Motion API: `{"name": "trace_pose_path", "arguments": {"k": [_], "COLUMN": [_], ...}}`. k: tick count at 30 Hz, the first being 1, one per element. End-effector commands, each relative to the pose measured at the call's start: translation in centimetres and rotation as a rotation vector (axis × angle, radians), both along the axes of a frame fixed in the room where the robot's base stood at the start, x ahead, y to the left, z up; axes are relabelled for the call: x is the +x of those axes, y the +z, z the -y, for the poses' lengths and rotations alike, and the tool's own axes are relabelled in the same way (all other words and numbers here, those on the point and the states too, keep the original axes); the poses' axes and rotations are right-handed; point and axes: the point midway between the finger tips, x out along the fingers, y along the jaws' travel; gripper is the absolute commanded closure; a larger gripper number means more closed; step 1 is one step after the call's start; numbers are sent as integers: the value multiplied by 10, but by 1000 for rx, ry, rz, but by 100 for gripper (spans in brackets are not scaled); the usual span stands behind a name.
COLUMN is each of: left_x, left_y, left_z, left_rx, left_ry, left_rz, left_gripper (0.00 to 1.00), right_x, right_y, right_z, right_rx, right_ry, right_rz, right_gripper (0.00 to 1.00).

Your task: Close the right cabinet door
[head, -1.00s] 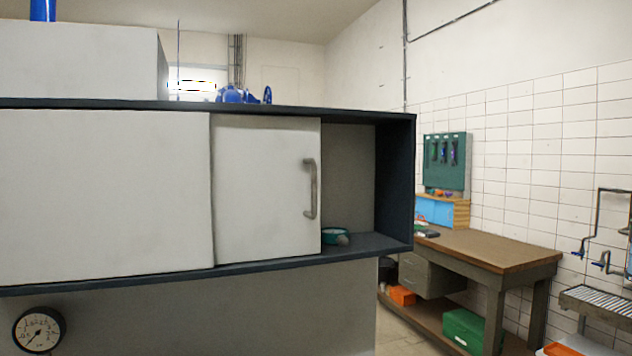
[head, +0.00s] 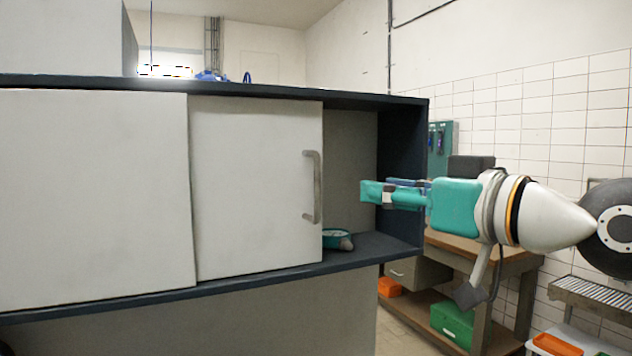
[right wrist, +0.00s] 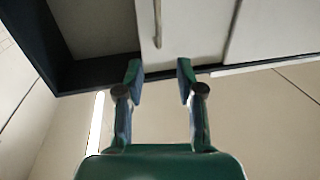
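The right cabinet door (head: 255,185) is a pale grey sliding panel with a vertical metal handle (head: 314,187) near its right edge. An open gap shows between that edge and the dark right side wall of the cabinet (head: 403,165). My right gripper (head: 374,191) is in front of this gap, to the right of the handle and apart from it. In the right wrist view its two fingers (right wrist: 159,72) are spread with nothing between them. The door (right wrist: 195,30) and handle (right wrist: 157,22) show beyond the fingertips there. My left gripper is not in view.
A small teal and grey object (head: 338,239) lies on the cabinet floor in the gap. The left door panel (head: 95,195) covers the left part. A wooden workbench (head: 470,255) stands behind at right, with a green box (head: 452,322) below.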

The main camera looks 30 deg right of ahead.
Motion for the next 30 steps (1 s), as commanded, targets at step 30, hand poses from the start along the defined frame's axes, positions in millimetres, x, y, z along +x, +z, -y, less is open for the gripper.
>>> {"name": "trace_pose_path", "arguments": {"k": [30], "left_x": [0], "left_y": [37], "left_z": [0], "left_rx": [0], "left_ry": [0], "left_rz": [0], "left_gripper": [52], "right_x": [152], "right_y": [-1], "right_z": [-18], "right_rx": [0], "right_ry": [-11], "right_rz": [-1], "right_gripper": [63]}}
